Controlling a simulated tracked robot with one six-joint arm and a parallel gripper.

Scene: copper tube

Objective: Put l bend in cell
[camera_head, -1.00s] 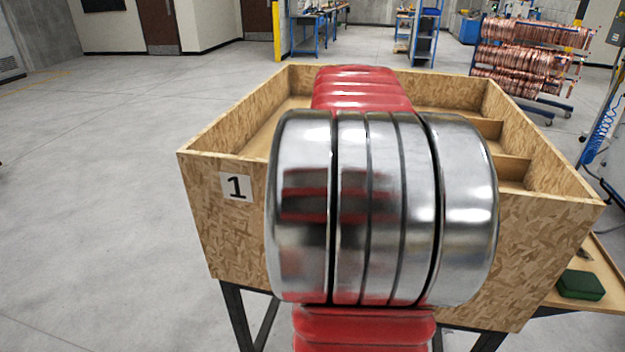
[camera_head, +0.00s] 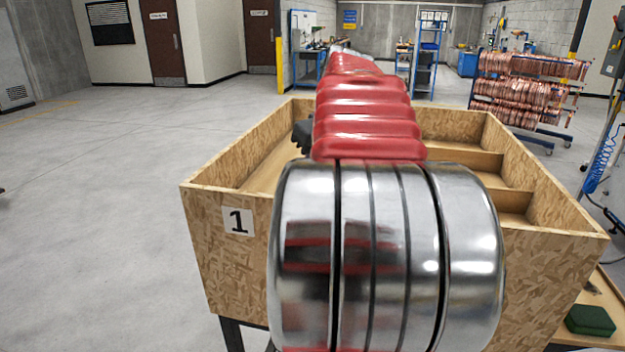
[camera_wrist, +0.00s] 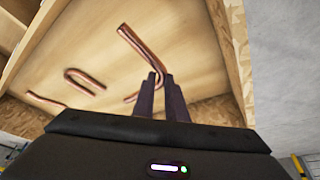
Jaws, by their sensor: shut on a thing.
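In the wrist view my gripper (camera_wrist: 160,82) is shut on a copper L bend (camera_wrist: 143,48), which sticks out beyond the dark fingertips and bends at its upper end. My arm reaches over the crate. There my fingers and the L bend are hidden behind it.
In the wrist view a copper U bend (camera_wrist: 85,78) and another copper piece (camera_wrist: 45,102) lie on the compartment floor. A short copper piece (camera_wrist: 131,97) shows beside my fingers. The crate's walls and dividers stand up around the cells. A green box (camera_head: 590,320) sits at right.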

